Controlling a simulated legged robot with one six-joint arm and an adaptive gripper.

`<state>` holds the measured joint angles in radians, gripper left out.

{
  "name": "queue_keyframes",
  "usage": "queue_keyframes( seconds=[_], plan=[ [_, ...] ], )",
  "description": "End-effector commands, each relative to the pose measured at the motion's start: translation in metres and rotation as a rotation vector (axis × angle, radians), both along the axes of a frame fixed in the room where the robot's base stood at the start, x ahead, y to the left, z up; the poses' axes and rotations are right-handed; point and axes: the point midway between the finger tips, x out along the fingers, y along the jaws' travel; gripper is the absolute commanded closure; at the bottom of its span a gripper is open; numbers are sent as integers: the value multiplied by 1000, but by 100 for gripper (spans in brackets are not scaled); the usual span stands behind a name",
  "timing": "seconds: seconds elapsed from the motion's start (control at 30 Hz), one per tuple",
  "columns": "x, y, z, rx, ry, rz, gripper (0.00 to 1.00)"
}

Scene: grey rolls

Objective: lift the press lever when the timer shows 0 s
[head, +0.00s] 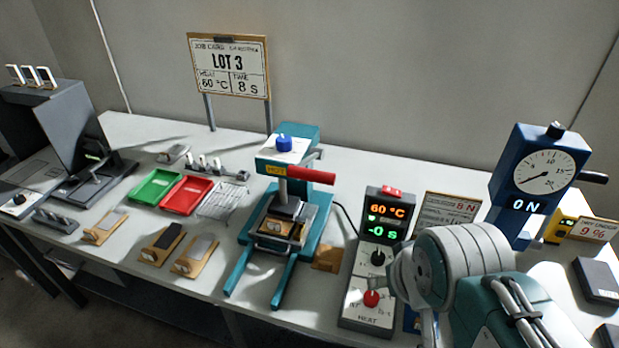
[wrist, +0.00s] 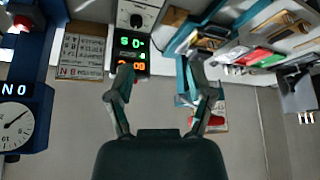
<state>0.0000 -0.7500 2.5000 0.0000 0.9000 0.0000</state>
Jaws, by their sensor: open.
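The teal press (head: 285,222) stands mid-table. Its red lever (head: 312,176) points right from the press head, roughly level. A tan-and-grey piece (head: 275,227) sits in the press bed. The timer box's display (head: 386,230) shows 60 °C in orange and what reads as -0 S in green; the same display appears upside down in the wrist view (wrist: 130,50). My gripper (wrist: 164,84) is open with nothing between its fingers. A red part beside the right finger (wrist: 186,100) looks like the lever, partly hidden. In the head view my arm mostly hides the gripper, right of the press.
A blue force gauge (head: 537,172) reading 0 N stands at the right. The LOT 3 card (head: 229,67) gives 60 °C and 8 s. Green (head: 156,187) and red (head: 187,196) trays and several small boards lie left of the press. The timer box stands between press and arm.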

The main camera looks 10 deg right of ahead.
Motion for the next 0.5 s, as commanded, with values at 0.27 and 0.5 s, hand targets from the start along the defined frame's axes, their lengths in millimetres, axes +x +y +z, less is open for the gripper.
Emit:
queue_keyframes(
  seconds=[0.27,0.5],
  plan=[
    [2,5,-8,111,88,-99,32],
    [18,31,-24,567,437,-501,32]
  ],
)
